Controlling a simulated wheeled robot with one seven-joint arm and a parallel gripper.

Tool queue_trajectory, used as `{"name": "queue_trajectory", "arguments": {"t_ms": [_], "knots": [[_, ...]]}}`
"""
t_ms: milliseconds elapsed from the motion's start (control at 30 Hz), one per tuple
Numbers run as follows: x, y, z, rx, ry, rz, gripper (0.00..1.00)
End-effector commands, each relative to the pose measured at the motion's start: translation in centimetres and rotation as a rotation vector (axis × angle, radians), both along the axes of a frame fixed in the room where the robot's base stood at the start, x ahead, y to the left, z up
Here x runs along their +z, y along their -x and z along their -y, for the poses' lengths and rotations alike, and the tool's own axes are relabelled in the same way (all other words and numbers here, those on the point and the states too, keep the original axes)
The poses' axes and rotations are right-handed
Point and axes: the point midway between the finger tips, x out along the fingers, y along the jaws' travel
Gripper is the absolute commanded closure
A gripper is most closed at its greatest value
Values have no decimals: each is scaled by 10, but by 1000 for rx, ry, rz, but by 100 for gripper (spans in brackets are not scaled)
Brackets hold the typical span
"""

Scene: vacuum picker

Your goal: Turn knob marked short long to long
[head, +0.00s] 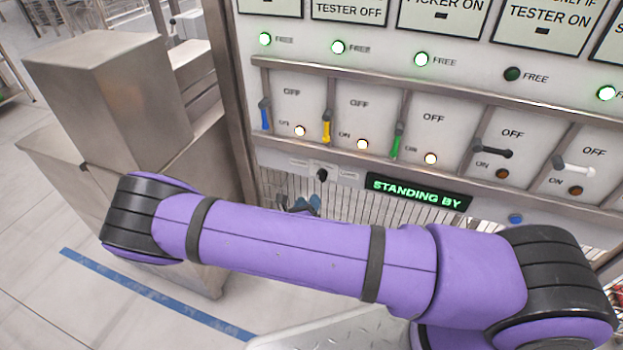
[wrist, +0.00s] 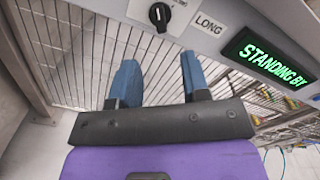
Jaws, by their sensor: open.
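The small black knob (head: 322,174) is on the panel's lower strip, left of the green-lit display. In the wrist view the knob (wrist: 159,16) is at the top, with a white pointer mark and a LONG label (wrist: 209,25) to its right. The label on its left is cut off. The pointer appears roughly upright in the picture, not turned toward LONG. My gripper (wrist: 158,72) is open, with its two blue fingers apart and empty below the knob, not touching it. In the head view my gripper (head: 307,206) is mostly hidden behind my purple arm.
A STANDING BY display (head: 418,192) is right of the knob. Above are several coloured levers, such as a yellow one (head: 326,128), with lit indicators. A slatted metal grille (wrist: 75,50) lies below the panel strip. A steel cabinet (head: 110,95) stands at left.

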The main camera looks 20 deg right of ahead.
Motion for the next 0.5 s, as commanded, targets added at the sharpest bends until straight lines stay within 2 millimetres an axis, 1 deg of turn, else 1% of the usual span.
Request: {"name": "queue_trajectory", "arguments": {"t_ms": [167, 500], "knots": [[0, -13, 9, 2, 2, 1, 57], [0, -60, 44, 1, 0, 1, 57]]}}
